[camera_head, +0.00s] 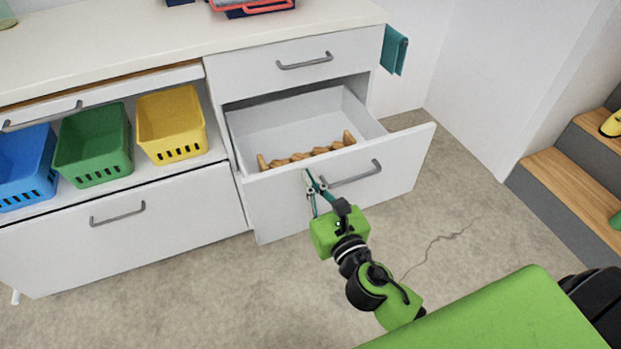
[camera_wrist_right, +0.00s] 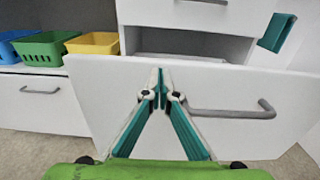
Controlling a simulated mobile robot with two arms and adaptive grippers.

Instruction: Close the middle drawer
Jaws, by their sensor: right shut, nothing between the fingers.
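The middle drawer (camera_head: 400,165) of the white cabinet is pulled out, below a shut upper drawer. Its grey handle (camera_head: 352,175) sits on the front panel and also shows in the right wrist view (camera_wrist_right: 232,110). A light brown wooden item (camera_head: 305,153) lies inside the drawer. My right gripper (camera_head: 309,174) is shut and empty, with its fingertips in front of the drawer front, left of the handle. In the right wrist view the teal fingers (camera_wrist_right: 161,74) meet before the panel; I cannot tell whether they touch it. My left gripper is not in view.
Blue (camera_head: 25,165), green (camera_head: 93,145) and yellow (camera_head: 170,122) baskets stand on a shelf at the left. A teal cloth (camera_head: 394,50) hangs at the cabinet's right side. Wooden-topped steps (camera_head: 565,175) stand at the right. The floor between is clear.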

